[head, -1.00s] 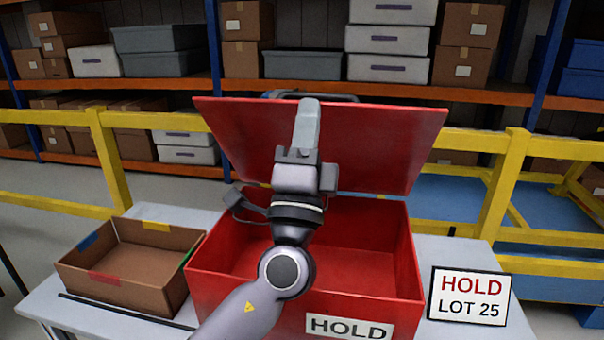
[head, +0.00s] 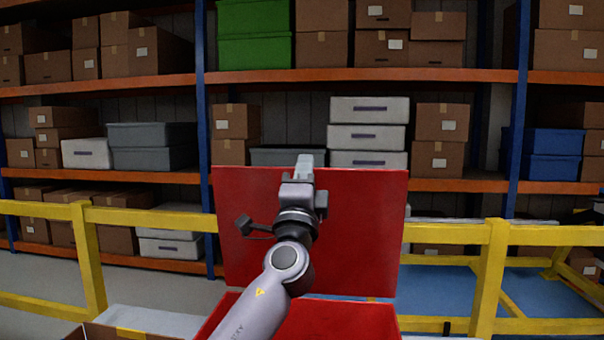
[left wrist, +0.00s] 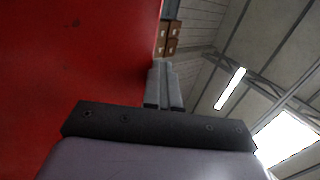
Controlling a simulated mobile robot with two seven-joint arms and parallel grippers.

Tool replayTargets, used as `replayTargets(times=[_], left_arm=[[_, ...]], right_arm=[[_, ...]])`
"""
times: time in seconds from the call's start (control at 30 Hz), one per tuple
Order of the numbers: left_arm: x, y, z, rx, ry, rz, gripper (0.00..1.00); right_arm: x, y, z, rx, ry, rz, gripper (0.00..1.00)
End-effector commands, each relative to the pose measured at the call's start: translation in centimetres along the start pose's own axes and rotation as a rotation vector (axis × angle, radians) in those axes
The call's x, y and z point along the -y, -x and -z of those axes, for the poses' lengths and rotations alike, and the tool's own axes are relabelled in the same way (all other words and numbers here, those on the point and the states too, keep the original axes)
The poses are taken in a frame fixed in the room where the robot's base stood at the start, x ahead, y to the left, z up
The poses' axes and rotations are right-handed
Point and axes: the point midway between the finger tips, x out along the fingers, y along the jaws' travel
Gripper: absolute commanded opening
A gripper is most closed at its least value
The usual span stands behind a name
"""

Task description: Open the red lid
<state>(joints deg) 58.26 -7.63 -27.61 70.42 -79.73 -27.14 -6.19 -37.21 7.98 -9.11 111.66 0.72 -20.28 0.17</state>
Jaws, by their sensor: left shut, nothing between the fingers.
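The red lid (head: 360,235) stands raised, close to upright, at the back of the red box (head: 350,318). Only the upper part of the box shows at the bottom of the head view. My left gripper (head: 305,165) is shut and empty, in front of the lid with its fingertips near the lid's top edge. In the left wrist view the shut fingers (left wrist: 165,85) point along the red lid surface (left wrist: 80,60), which fills the left side. I cannot tell whether the fingers touch the lid. My right gripper is not in view.
A brown cardboard box (head: 115,332) sits left of the red box, mostly cut off by the frame. A yellow rail (head: 450,232) runs behind the lid. Shelves with cartons and bins (head: 368,137) stand farther back.

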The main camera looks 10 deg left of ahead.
Motion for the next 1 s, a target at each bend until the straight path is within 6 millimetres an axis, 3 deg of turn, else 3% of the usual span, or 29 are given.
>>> replayTargets(times=[0.37,0.83,1.0], left_arm=[[-1.1,-1.4,-0.1,0.001,-0.001,-0.064,0.0],[-1.2,-1.3,-0.1,0.002,-0.001,-0.068,0.0],[-1.4,-0.3,-0.1,0.002,0.001,-0.07,0.0]], right_arm=[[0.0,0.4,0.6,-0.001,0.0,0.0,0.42],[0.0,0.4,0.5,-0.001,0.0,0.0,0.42],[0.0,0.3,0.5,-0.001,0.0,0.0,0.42]])
